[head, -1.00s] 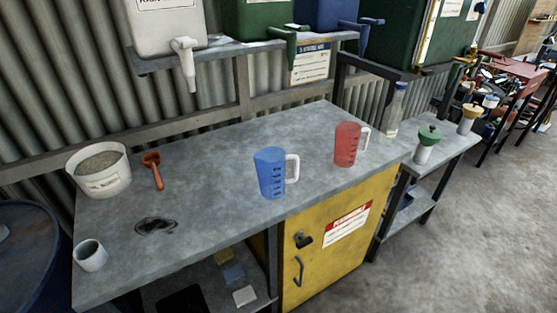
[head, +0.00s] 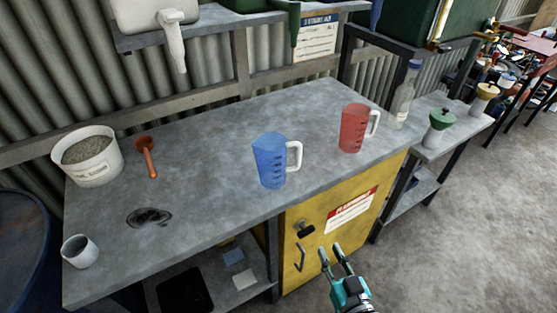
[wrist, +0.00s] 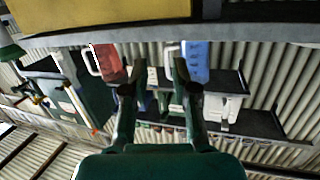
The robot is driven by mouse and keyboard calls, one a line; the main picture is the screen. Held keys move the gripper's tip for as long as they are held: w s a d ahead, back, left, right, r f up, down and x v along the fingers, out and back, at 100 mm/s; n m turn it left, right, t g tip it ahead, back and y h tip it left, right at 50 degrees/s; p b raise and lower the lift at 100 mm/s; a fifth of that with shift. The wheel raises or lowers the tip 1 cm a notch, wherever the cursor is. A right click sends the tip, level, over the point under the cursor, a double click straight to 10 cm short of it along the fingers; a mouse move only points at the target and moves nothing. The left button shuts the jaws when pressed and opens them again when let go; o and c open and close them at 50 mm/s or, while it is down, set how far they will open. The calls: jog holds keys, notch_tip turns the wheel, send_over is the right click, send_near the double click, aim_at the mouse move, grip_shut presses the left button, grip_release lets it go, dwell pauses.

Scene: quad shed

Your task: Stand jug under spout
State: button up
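A blue jug (head: 269,160) with a white handle stands upright on the grey bench (head: 215,150). A red jug (head: 352,128) with a white handle stands upright to its right. A white spout (head: 176,45) hangs from the white container on the shelf above. A green spout (head: 295,38) hangs further right. My gripper (head: 330,250) is open and empty in front of the yellow cabinet, apart from both jugs. In the upside-down wrist view, the red jug (wrist: 108,62) and blue jug (wrist: 196,62) show beyond my open fingers.
A bucket (head: 85,160), a red scoop-like tool (head: 147,160), a dark stain and a grey cup (head: 79,252) are on the left of the bench. A clear bottle (head: 404,100) and funnels stand at right. The bench's middle is clear.

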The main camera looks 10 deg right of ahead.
aim_at(300, 155)
jog(key=w+r+n+y, duration=0.1)
jog(key=w+r, duration=0.3)
jog(key=w, duration=0.2)
jog(key=w+r+y, duration=0.1)
jog(key=w+r, duration=0.2)
jog(key=w, duration=0.4)
jog(key=w+r+n+t, duration=0.1)
jog(key=w+r, duration=0.3)
jog(key=w, duration=0.3)
jog(key=shift+a+r+n+y, duration=0.25)
jog(key=shift+r+n+y, duration=0.05)
jog(key=shift+r+y, duration=0.1)
jog(key=shift+w+a+f, duration=0.15)
jog(key=shift+w, duration=0.8)
jog(key=shift+w+a+f, duration=0.15)
jog(key=shift+w+a, duration=0.05)
jog(key=shift+w, duration=0.7)
jog(key=shift+w+a+f, duration=0.15)
jog(key=shift+w, duration=0.8)
grip_shut()
